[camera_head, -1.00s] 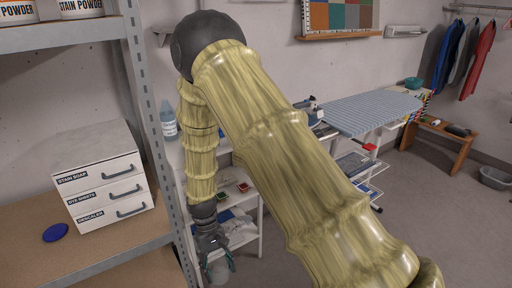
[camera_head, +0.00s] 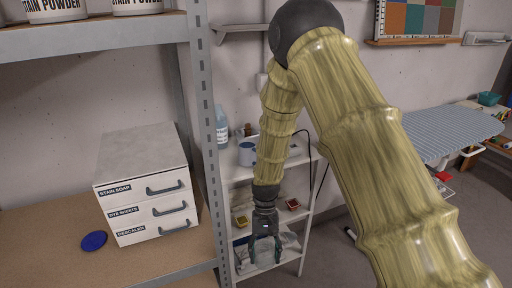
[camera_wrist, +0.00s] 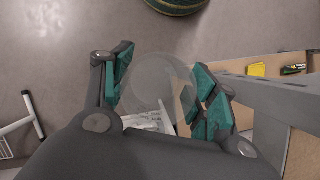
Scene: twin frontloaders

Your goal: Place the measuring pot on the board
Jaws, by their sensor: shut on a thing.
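The measuring pot (camera_wrist: 163,82) appears as a clear, see-through round vessel between the fingers in the wrist view. My gripper (camera_wrist: 165,88) is shut on it. In the head view my gripper (camera_head: 265,252) hangs downward in front of the white shelf rack; the clear pot is hard to make out there. The ironing board (camera_head: 452,130), with a blue checked cover, stands at the right, well apart from my gripper.
A white rack (camera_head: 312,205) holds a blue-white mug (camera_head: 247,153), a bottle (camera_head: 221,128) and small boxes. A grey metal post (camera_head: 205,130) stands left of my gripper. A drawer box (camera_head: 145,180) and blue disc (camera_head: 94,240) lie on the wooden shelf (camera_head: 40,255).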

